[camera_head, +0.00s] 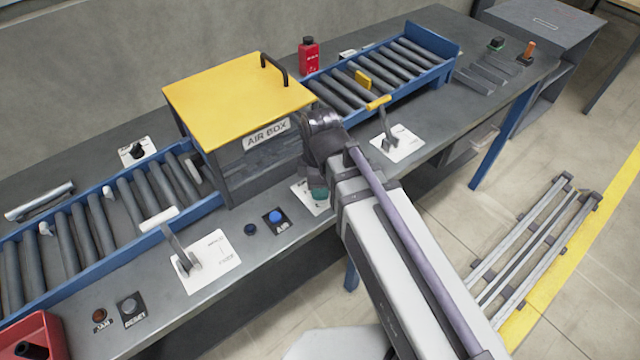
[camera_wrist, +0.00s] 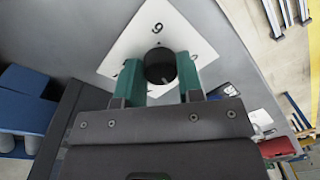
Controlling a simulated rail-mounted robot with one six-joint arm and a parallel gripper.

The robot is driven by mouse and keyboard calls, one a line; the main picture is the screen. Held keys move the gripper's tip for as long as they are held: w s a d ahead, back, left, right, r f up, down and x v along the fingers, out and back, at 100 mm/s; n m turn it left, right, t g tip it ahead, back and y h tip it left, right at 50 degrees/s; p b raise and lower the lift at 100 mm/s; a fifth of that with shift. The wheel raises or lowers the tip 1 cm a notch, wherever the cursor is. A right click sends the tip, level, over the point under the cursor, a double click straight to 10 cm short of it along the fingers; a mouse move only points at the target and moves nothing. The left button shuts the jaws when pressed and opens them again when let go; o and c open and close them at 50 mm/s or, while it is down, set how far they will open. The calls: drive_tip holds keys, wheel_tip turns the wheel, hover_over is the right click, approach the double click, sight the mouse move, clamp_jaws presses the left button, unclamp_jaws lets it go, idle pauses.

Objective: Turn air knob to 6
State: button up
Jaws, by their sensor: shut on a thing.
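The air knob (camera_wrist: 160,66) is a round black knob on a white dial plate (camera_wrist: 150,34). A digit that looks like a 9 or an upside-down 6 shows on the plate beyond the knob; other marks are partly covered by the fingers. My gripper (camera_wrist: 161,78) has teal fingers on either side of the knob and is shut on it. In the head view my gripper (camera_head: 319,192) is at the table's front edge, below the air box (camera_head: 240,95), and hides the knob. Part of the white plate (camera_head: 303,198) shows beside it.
A blue AIR button (camera_head: 276,216) and a dark round cap (camera_head: 250,229) lie left of my gripper. Roller conveyors (camera_head: 120,215) run on both sides of the yellow-topped box. A lever on a white plate (camera_head: 405,148) stands to the right, another (camera_head: 212,262) to the left.

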drive_tip(key=m, duration=0.4)
drive_tip(key=shift+s+m, duration=0.1)
drive_tip(key=shift+m, duration=0.2)
drive_tip(key=m, duration=0.3)
drive_tip(key=shift+m, duration=0.3)
drive_tip(key=m, duration=0.4)
drive_tip(key=shift+s+m+y, duration=0.1)
drive_tip(key=shift+m+y, duration=0.2)
drive_tip(key=m, duration=0.4)
drive_tip(key=shift+t, duration=0.3)
drive_tip(key=m, duration=0.8)
drive_tip(key=shift+a+m, duration=0.1)
drive_tip(key=shift+m, duration=0.2)
drive_tip(key=m, duration=0.4)
drive_tip(key=shift+m+t, duration=0.3)
drive_tip(key=shift+m, duration=2.1)
